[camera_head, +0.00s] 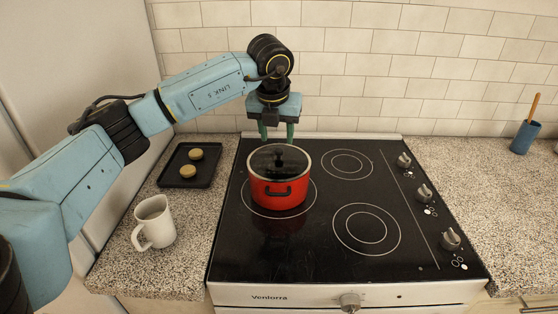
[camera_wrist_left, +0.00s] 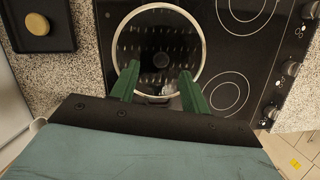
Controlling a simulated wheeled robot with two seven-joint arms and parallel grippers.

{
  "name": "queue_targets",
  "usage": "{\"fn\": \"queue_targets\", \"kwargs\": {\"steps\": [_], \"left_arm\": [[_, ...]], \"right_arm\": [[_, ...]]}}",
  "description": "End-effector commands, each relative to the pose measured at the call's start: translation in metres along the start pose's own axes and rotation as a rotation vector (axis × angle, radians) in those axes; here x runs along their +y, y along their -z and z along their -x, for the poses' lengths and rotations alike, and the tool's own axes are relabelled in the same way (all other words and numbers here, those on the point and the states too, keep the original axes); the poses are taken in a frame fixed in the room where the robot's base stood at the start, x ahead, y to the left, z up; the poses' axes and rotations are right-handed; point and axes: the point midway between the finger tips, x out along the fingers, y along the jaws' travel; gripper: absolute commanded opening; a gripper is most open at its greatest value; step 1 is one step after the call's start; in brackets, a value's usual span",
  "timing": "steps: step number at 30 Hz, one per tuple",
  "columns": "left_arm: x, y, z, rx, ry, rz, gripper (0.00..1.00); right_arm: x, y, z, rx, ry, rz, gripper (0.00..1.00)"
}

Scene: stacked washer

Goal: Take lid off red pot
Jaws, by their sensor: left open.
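The red pot (camera_head: 278,192) stands on the left part of the black cooktop, over a burner ring, with a dark handle facing front. Its glass lid (camera_head: 265,161) with a pale rim and a dark knob (camera_head: 279,163) sits on top. My left gripper (camera_head: 276,136) is open and empty, pointing down above the back of the pot. In the left wrist view its green fingers (camera_wrist_left: 157,80) are spread apart over the lid (camera_wrist_left: 180,42), with the lid's knob (camera_wrist_left: 161,61) just ahead between them. The fingers appear apart from the knob. My right gripper is not in view.
A dark tray (camera_head: 201,178) with two round tan items lies left of the cooktop (camera_head: 310,245). A white mug (camera_head: 154,222) stands in front of it. A tiled wall (camera_head: 350,65) rises close behind. A blue cup (camera_head: 524,137) stands far right. The right burners are clear.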

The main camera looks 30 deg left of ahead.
Motion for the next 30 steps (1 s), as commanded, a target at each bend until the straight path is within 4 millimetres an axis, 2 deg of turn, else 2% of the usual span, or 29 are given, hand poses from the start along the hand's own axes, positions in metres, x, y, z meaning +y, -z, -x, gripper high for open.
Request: {"fn": "queue_targets", "kwargs": {"steps": [1, 5, 10, 18, 28, 30], "left_arm": [[-0.001, 0.001, -0.007, 0.003, -0.001, -0.001, 0.46], [-0.002, 0.003, -0.027, 0.004, -0.001, -0.002, 0.46], [-0.002, 0.003, -0.046, 0.002, 0.0, -0.001, 0.46], [-0.002, 0.003, -0.049, 0.001, 0.0, -0.001, 0.46], [-0.002, 0.003, -0.049, 0.001, 0.001, -0.001, 0.03], [-0.002, 0.002, -0.049, 0.0, 0.001, -0.001, 0.0]], "right_arm": [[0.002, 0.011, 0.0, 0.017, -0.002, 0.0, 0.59], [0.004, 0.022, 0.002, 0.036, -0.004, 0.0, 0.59], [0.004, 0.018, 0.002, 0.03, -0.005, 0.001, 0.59], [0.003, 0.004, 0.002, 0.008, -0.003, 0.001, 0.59], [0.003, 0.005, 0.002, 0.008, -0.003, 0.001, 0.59], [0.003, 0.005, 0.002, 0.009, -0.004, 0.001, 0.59]]}}
